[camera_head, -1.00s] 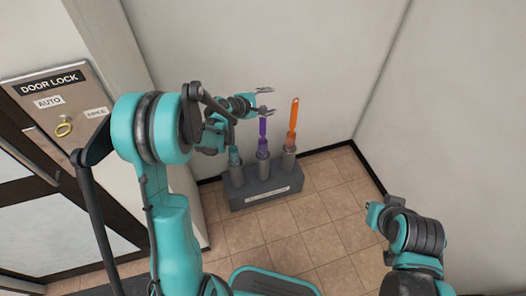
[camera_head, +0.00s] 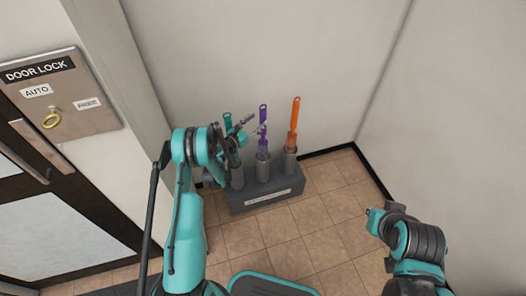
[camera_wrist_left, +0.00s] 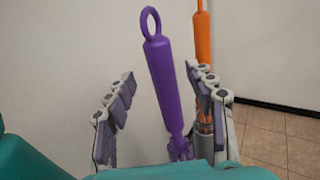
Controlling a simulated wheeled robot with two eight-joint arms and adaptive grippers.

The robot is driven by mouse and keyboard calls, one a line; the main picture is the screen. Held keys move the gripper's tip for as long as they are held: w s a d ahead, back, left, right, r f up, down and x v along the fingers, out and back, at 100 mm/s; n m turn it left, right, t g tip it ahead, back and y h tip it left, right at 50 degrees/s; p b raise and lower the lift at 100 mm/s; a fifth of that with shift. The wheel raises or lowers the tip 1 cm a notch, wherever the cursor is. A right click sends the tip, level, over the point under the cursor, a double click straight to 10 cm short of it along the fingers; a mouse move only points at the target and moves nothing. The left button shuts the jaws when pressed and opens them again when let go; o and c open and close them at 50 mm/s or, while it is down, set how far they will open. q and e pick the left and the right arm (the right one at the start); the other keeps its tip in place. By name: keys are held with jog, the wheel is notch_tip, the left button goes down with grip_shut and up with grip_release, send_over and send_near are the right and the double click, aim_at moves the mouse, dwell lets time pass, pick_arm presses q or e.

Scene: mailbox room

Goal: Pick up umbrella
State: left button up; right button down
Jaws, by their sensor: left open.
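Three closed umbrellas stand upright in a dark grey stand (camera_head: 266,196) on the floor by the wall: a teal one (camera_head: 228,121), a purple one (camera_head: 262,145) and an orange one (camera_head: 294,122). My left gripper (camera_head: 252,124) is open, at the height of the upper part of the purple umbrella. In the left wrist view, the fingers of my left gripper (camera_wrist_left: 160,88) spread on both sides of the purple umbrella (camera_wrist_left: 164,80), with gaps visible. The orange umbrella (camera_wrist_left: 202,38) stands behind the right finger.
A door lock panel (camera_head: 65,97) with a yellow ring and a glass door are at the left. Pale walls close off the back and right. The tiled floor (camera_head: 285,235) in front of the stand is clear.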

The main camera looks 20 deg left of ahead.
aim_at(261, 118)
pick_arm(q)
jog(key=b+x, duration=0.1)
jog(key=x, duration=0.2)
jog(key=shift+w+d+f, duration=0.1)
jog(key=shift+w+d, duration=0.2)
jog(key=shift+w, duration=0.25)
grip_shut()
jog(key=shift+r, duration=0.25)
